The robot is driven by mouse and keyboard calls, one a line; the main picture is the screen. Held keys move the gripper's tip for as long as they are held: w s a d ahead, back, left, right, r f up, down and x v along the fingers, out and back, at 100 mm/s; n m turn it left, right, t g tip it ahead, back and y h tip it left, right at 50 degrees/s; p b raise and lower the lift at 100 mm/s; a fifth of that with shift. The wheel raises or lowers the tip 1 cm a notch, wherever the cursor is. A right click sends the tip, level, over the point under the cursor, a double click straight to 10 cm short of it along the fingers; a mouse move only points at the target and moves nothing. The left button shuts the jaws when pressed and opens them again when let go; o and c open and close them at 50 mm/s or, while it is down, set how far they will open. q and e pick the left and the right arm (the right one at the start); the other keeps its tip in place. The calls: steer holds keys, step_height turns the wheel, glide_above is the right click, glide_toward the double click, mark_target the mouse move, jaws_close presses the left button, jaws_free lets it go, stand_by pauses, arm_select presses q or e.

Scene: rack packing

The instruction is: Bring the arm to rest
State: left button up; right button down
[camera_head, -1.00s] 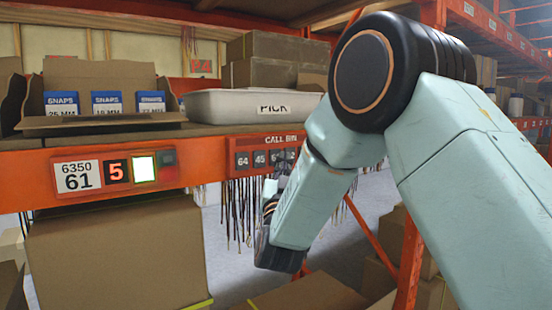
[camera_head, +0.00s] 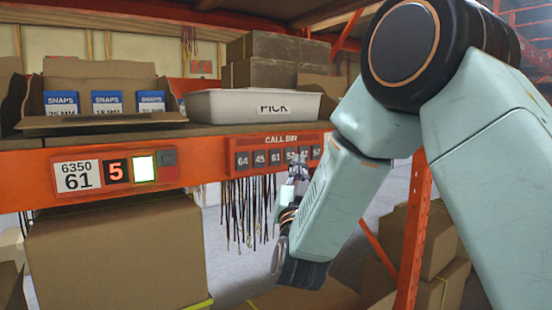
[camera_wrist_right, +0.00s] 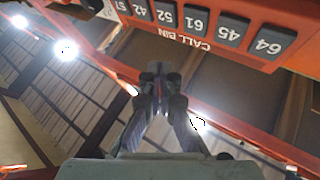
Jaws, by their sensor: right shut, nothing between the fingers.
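My right arm comes in from the right of the head view, bent at the elbow, with its wrist low in front of the orange shelf beam (camera_head: 215,165). My right gripper (camera_head: 297,168) points up just below the call bin panel (camera_head: 280,153) and partly overlaps its lower edge. In the right wrist view the gripper (camera_wrist_right: 160,72) is shut with its fingertips together and nothing between them. The call bin panel (camera_wrist_right: 212,35) shows upside down beyond it, apart from the fingers. My left gripper is out of view.
On the shelf stand an open carton with several blue SNAPS packs (camera_head: 107,103) and a white PICK tote (camera_head: 245,106). Dark cords (camera_head: 247,215) hang below the panel. A big cardboard box (camera_head: 120,255) is below at left. An orange upright (camera_head: 415,235) stands behind my arm.

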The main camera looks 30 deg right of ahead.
stand_by(0.5)
steer(key=w+a+f+n+g+y, duration=0.15)
steer(key=f+y, duration=0.25)
steer(key=f, duration=0.4)
steer(key=a+f+n+g+y, duration=0.2)
steer(key=a+f+n+y, duration=0.15)
steer(key=f, duration=0.35)
steer(key=s+a+f+n+g+y, duration=0.1)
steer(key=s+f+g, duration=0.15)
steer(key=f, duration=0.45)
steer(key=s+a+f+g+y, duration=0.1)
steer(key=s+a+f+g, duration=0.15)
steer(key=f, duration=0.35)
steer(key=s+a+f+n+g+y, duration=0.1)
steer(key=s+f+y, duration=0.1)
steer(key=s+f, duration=0.35)
steer(key=s+a+f+g, duration=0.1)
steer(key=s+f+g, duration=0.2)
steer(key=s+f, duration=0.4)
steer(key=s+a+f+n+g+y, duration=0.1)
steer(key=s+f+g, duration=0.3)
steer(key=s, duration=0.8)
steer(key=s+a+f+g, duration=0.1)
steer(key=s+f+g, duration=0.2)
steer(key=s+f, duration=0.6)
steer(key=shift+s+a+f+n, duration=0.15)
steer(key=shift+s+f+n, duration=0.25)
steer(key=shift+s, duration=0.2)
steer(key=shift+r, duration=0.1)
